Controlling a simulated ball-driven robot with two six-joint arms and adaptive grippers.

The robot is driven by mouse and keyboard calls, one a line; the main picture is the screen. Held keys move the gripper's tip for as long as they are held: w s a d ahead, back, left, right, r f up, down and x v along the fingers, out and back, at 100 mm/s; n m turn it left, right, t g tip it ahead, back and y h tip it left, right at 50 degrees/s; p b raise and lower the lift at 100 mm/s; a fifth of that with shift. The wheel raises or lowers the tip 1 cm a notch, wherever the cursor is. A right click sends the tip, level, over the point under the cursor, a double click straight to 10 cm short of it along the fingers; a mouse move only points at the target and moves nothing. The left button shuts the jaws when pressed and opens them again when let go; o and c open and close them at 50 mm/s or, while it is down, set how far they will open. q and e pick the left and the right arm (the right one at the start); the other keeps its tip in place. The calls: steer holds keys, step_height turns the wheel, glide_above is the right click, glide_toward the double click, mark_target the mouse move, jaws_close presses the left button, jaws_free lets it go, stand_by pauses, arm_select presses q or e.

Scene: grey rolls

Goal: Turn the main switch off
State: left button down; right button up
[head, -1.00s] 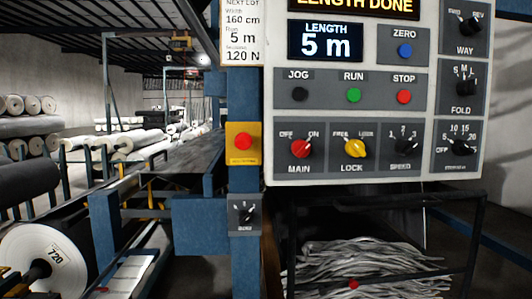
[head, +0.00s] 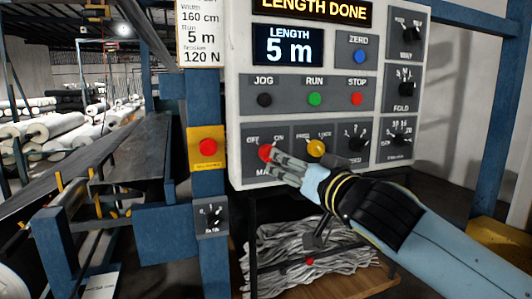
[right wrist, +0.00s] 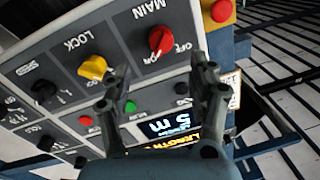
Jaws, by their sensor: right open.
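The main switch is a red rotary knob (head: 265,152) at the lower left of the control panel (head: 236,120). It also shows in the right wrist view (right wrist: 162,41), where the picture is turned over and the knob's pointer faces the ON mark. My right gripper (head: 279,165) is open and empty, with its fingertips close to the knob. In the head view the fingers partly cover the MAIN label. In the right wrist view the knob lies beyond the gap between the fingers (right wrist: 163,80), seemingly untouched. My left gripper is not in view.
The yellow LOCK knob (head: 316,148) is just right of the main switch. A red emergency button (head: 208,147) on a yellow box is to the left. STOP (head: 357,99), RUN (head: 315,99) and JOG (head: 264,100) buttons sit above. A bin of grey scraps (head: 290,255) stands below.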

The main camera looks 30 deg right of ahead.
mark_target(269, 154)
steer(key=w, duration=0.3)
steer(key=w+p, duration=0.1)
steer(key=w, duration=0.1)
steer(key=w+d, duration=0.1)
steer(key=w, duration=0.2)
steer(key=shift+w+d+p, duration=0.1)
steer(key=shift+w+p, duration=0.25)
steer(key=shift+p, duration=0.05)
steer(key=c, duration=1.2)
